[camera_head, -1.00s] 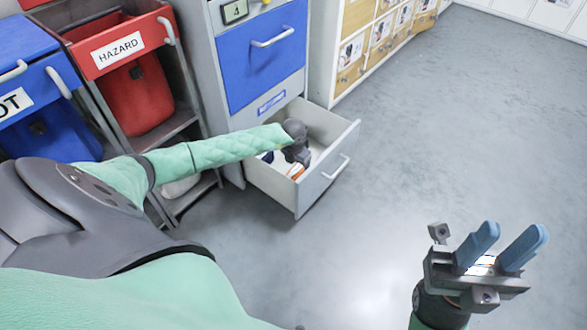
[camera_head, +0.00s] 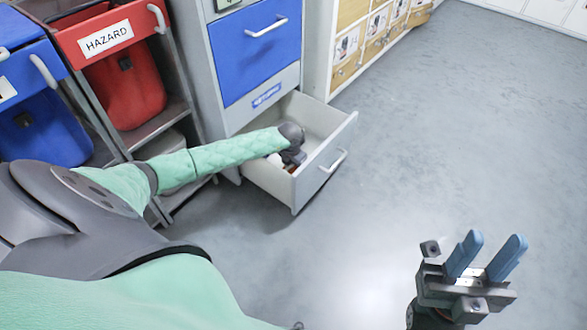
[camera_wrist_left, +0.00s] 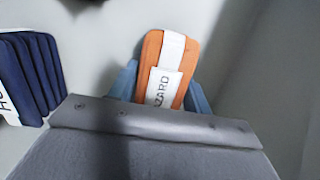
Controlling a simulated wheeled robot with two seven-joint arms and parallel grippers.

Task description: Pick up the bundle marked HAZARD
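The HAZARD bundle (camera_wrist_left: 173,62) is orange with a white band and a white label, partly readable as "ZARD"; it lies in the open drawer (camera_head: 323,163). In the left wrist view, the blue fingers of my left gripper (camera_wrist_left: 163,88) stand apart, one on each side of the bundle. The gripper body hides the bundle's near end, and I see no clear squeeze on it. In the head view, my left gripper (camera_head: 291,157) is down inside the drawer and its fingers are hidden. My right gripper (camera_head: 484,258) is open and empty above the floor.
A dark blue folded stack (camera_wrist_left: 28,72) with a white label lies left of the bundle in the drawer. The blue-fronted cabinet (camera_head: 255,55) stands behind. A red bin labelled HAZARD (camera_head: 125,85) and a blue bin (camera_head: 45,125) stand left. The floor (camera_head: 440,140) at right is clear.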

